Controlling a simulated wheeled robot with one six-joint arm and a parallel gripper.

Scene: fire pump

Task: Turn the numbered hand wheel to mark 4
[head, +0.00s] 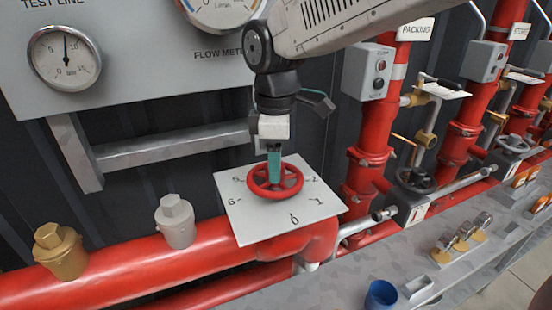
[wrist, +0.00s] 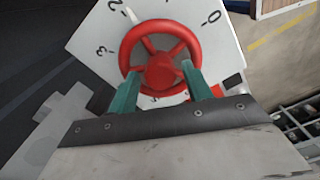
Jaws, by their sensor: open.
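The red hand wheel (head: 274,192) sits on a white square plate (head: 240,218) with marks around it, above the red pipe. In the head view, marks 5, 6, 0, 1 and 2 show; 3 and 4 are hidden behind my gripper. My gripper (head: 274,176) points down at the wheel. In the wrist view, the wheel (wrist: 160,68) lies between the two green fingers of my open gripper (wrist: 160,78), one at each side. Marks 3, 2 and 0 show on the plate (wrist: 85,45). A pale pointer (wrist: 130,17) at the rim lies near mark 2.
A brass cap (head: 60,252) and a grey cap (head: 175,222) stand on the red pipe to the left. Gauges (head: 65,57) are on the panel behind. A black hand wheel (head: 415,180) and red risers stand to the right. A blue cup (head: 381,295) is at the lower right.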

